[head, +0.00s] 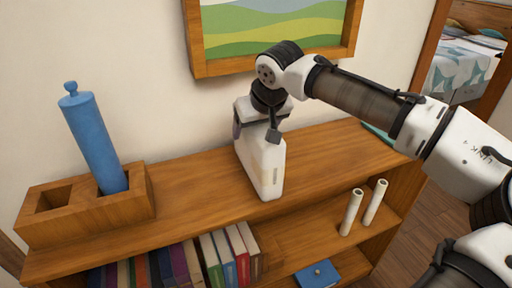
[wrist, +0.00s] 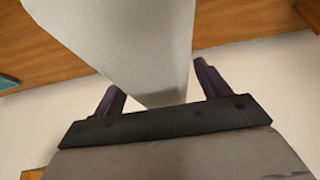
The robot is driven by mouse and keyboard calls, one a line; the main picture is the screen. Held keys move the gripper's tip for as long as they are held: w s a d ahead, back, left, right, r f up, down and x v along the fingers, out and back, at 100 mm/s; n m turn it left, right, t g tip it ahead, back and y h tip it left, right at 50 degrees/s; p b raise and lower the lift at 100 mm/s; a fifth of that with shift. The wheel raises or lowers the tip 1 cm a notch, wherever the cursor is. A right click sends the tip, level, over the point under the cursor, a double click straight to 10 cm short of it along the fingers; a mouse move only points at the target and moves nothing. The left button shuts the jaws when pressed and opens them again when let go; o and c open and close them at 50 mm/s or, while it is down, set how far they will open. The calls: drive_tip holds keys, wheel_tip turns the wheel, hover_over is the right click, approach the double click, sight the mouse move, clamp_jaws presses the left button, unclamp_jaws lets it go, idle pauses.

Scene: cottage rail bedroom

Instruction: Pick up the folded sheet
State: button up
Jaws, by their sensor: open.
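A pale, upright, slab-like thing (head: 264,168) stands on the wooden shelf top; it seems to be the folded sheet, but its folds are not clear. In the wrist view the same pale thing (wrist: 135,45) fills the upper middle, with its narrow end between the fingers. My gripper (head: 258,128) is at its upper end. The wrist view shows the gripper (wrist: 157,88) open, one dark finger on each side, with gaps. A flat teal thing (head: 378,132) lies at the right end of the shelf top, partly behind my arm; I cannot tell what it is.
A wooden holder (head: 140,205) with a blue cylinder (head: 93,140) stands at left. Below are several books (head: 215,262), two pale rolls (head: 351,212) and a blue box (head: 318,275). A framed picture (head: 196,57) hangs above. The shelf top (head: 195,190) between holder and slab is clear.

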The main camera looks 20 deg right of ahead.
drive_tip(key=shift+f, duration=0.15)
clamp_jaws()
idle(0.6)
